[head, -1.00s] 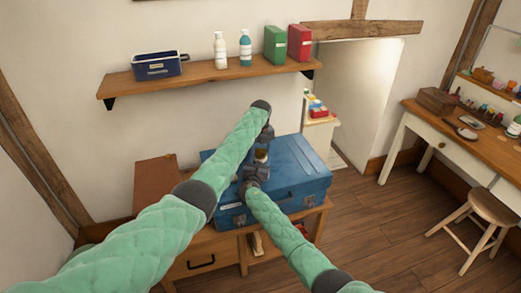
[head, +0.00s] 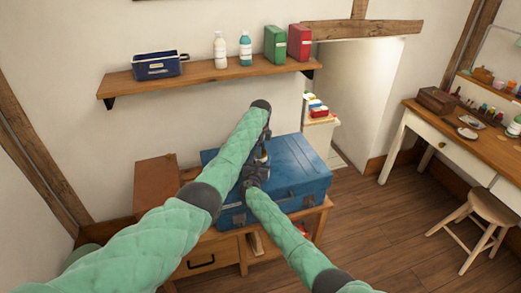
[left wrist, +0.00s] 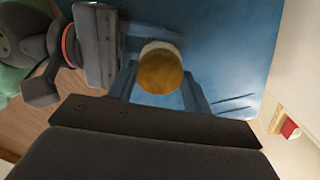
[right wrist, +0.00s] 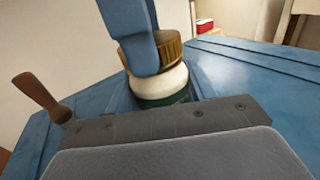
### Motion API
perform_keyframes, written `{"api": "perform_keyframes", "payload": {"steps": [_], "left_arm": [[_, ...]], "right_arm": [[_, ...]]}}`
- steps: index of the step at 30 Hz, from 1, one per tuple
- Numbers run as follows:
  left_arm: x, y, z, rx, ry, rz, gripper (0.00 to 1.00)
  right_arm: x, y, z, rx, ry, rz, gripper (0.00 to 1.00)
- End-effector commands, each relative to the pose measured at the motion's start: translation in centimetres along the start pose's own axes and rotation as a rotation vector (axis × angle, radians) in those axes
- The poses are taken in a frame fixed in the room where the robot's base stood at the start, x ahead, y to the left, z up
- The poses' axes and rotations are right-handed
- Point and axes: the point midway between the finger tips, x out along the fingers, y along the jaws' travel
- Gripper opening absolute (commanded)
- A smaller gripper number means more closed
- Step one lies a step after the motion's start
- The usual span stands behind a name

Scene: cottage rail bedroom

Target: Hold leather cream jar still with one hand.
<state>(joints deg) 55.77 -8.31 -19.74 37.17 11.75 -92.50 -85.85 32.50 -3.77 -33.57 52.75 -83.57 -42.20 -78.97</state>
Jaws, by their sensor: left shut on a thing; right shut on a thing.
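The leather cream jar (right wrist: 160,85) stands upright on the blue suitcase (head: 300,165). It has a brown lid, a cream-white upper body and a dark green lower part. The left wrist view shows its round lid (left wrist: 160,72) from above. My left gripper (left wrist: 159,82) reaches down from above, shut on the lid, with one finger on each side. My right gripper (head: 254,177) comes in low from the front and is shut on the jar's body; its fingertips are mostly hidden. In the head view my grippers cover most of the jar.
The suitcase rests on a wooden table (head: 225,247). A brown box (head: 155,183) is at its left. A wall shelf (head: 205,75) with bottles and boxes hangs above. A desk (head: 455,140) and stool (head: 487,207) are at right.

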Motion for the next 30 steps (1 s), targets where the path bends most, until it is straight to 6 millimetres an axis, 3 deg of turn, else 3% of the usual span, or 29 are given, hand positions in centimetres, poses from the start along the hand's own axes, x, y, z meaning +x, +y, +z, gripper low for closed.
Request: {"api": "perform_keyframes", "payload": {"steps": [30], "left_arm": [[-0.33, -0.15, -0.04, -1.557, 0.005, -0.005, 0.22]], "right_arm": [[-0.18, 0.24, -0.02, 0.000, 0.000, 0.003, 0.00]]}}
